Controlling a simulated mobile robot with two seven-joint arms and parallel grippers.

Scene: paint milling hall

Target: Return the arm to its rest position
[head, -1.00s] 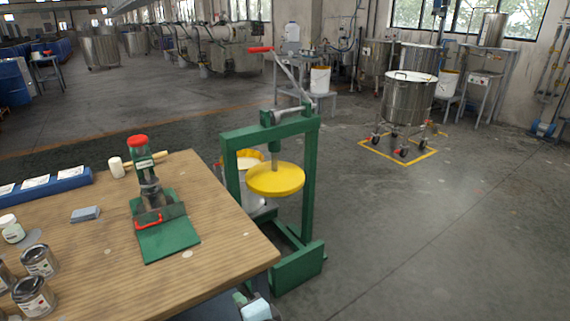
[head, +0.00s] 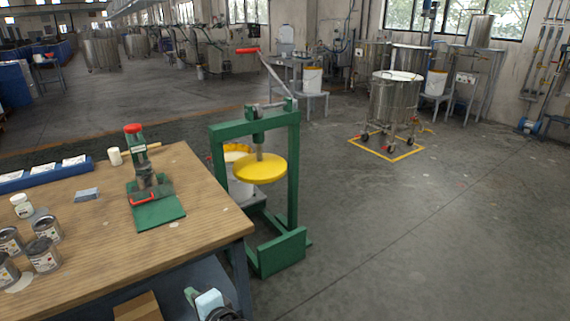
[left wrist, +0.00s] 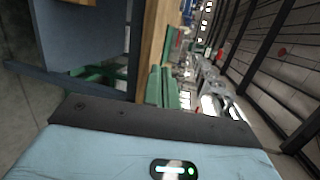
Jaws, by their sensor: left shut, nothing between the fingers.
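My left gripper (head: 208,303) shows at the bottom edge of the head view, with a light blue housing and dark parts. It hangs low, in front of the workbench's right end and apart from the bench top. It is shut and holds nothing. My right gripper is in neither view.
A wooden workbench (head: 90,262) at left holds cans (head: 43,256) and a green bench press (head: 150,195). A cardboard box (head: 138,305) sits below it. A green frame press (head: 293,180) with a yellow disc (head: 260,169) stands beyond. Floor at right is clear.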

